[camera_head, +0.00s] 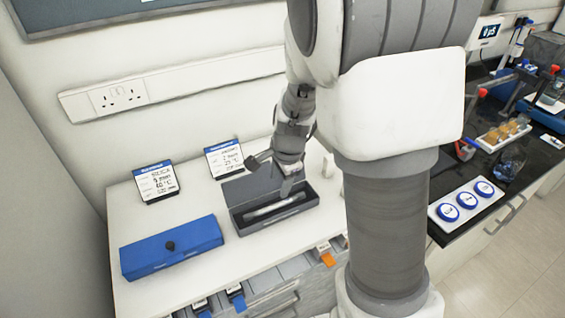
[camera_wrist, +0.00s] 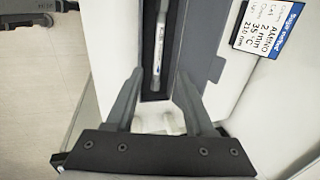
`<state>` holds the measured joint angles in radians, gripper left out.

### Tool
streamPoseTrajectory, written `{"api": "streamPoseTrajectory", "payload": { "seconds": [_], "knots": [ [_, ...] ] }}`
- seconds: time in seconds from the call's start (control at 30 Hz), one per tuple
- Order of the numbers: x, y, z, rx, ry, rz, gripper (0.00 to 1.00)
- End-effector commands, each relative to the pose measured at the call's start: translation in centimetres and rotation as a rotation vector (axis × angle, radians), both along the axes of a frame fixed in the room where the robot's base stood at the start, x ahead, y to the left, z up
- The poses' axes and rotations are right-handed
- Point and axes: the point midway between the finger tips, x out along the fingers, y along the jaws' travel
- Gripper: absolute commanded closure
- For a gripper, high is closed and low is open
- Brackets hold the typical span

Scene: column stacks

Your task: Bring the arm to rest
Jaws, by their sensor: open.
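My arm stands in the middle of the head view and hides part of the bench behind it. My gripper (camera_head: 288,188) points down over an open dark grey box (camera_head: 243,224) on the white bench. A slim silver column (camera_head: 273,208) lies in the box. In the wrist view my gripper (camera_wrist: 158,82) is open, with its two fingers apart. The column (camera_wrist: 157,55) shows beyond and between the fingers, lying in the box (camera_wrist: 191,45). Nothing is held between the fingers. The exact height of the fingertips above the box cannot be told.
Drawers (camera_head: 268,283) are below the bench front. A black bench at right bears a white tray (camera_head: 466,205) with blue round items.

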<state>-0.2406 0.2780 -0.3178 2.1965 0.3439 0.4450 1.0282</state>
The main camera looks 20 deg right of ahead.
Motion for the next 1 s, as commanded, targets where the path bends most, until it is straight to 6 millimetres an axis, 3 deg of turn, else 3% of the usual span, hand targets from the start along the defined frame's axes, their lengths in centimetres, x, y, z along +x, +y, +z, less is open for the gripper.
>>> {"api": "streamPoseTrajectory", "payload": {
  "seconds": [0.03, 0.23, 0.67, 1.0],
  "knots": [
    [-0.2, 0.0, 1.5, 0.002, -0.005, 0.001, 0.46],
    [-1.1, -0.2, 4.6, 0.001, -0.004, 0.000, 0.46],
    [-1.8, -0.2, 6.5, 0.000, -0.010, 0.031, 0.46],
    [-6.5, 0.8, 12.4, -0.058, -0.102, 0.406, 0.46]
  ]
}}
